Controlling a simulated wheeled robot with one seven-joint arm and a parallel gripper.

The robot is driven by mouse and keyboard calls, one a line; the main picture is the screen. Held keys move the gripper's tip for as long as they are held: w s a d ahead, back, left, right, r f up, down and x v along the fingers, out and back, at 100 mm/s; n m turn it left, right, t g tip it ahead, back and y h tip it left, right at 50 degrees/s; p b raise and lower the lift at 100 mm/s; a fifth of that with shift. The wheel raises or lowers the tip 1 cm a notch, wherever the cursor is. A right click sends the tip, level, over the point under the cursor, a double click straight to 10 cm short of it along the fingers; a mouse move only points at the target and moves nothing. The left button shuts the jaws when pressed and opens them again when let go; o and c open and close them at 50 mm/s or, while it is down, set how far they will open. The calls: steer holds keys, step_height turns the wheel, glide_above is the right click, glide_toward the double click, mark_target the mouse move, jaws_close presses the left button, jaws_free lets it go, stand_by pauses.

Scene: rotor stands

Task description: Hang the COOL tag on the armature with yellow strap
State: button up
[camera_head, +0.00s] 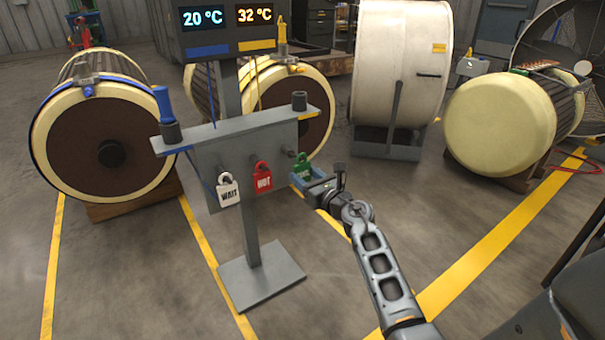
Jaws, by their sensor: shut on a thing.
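The green tag (302,168), shaped like a padlock, is at the right end of the stand's grey panel; its lettering is too small to read surely. My gripper (305,182) is shut on it, beside the panel. I cannot tell whether the tag is still on its peg. The armature with the yellow strap (290,68) lies behind the stand, which partly hides it. Its brown end face and cream rim show right of the post. The armature with the blue strap (107,150) lies at the left.
A white WAIT tag (228,190) and a red HOT tag (262,178) hang on the panel (210,165). A display (228,22) reads 20 °C above a blue bar and 32 °C above a yellow bar. A white drum (398,65) and cream cylinder (500,122) stand right.

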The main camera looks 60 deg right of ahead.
mark_target(303, 173)
steer(key=shift+r+p+v, duration=0.15)
steer(key=shift+p+v, duration=0.1)
steer(key=shift+v, duration=0.55)
steer(key=shift+r+p+v, duration=0.2)
steer(key=shift+v, duration=0.55)
steer(key=w+a+f+n+t+y, duration=0.1)
steer(key=w+a+n+y, duration=0.15)
steer(key=a, duration=1.15)
steer(key=w+a+f+n+t+y+p, duration=0.15)
steer(key=w+a+y, duration=0.25)
steer(key=a, duration=1)
steer(key=w+a+f+n+y, duration=0.1)
steer(key=w+a+n+y, duration=0.15)
steer(key=a, duration=1.15)
step_height(303, 173, up, 15)
steer(key=s+p, duration=0.1)
steer(key=p, duration=2.3)
steer(key=shift+s+f+y+p, duration=0.2)
steer(key=shift+s+y+p, duration=0.1)
steer(key=shift+s, duration=0.1)
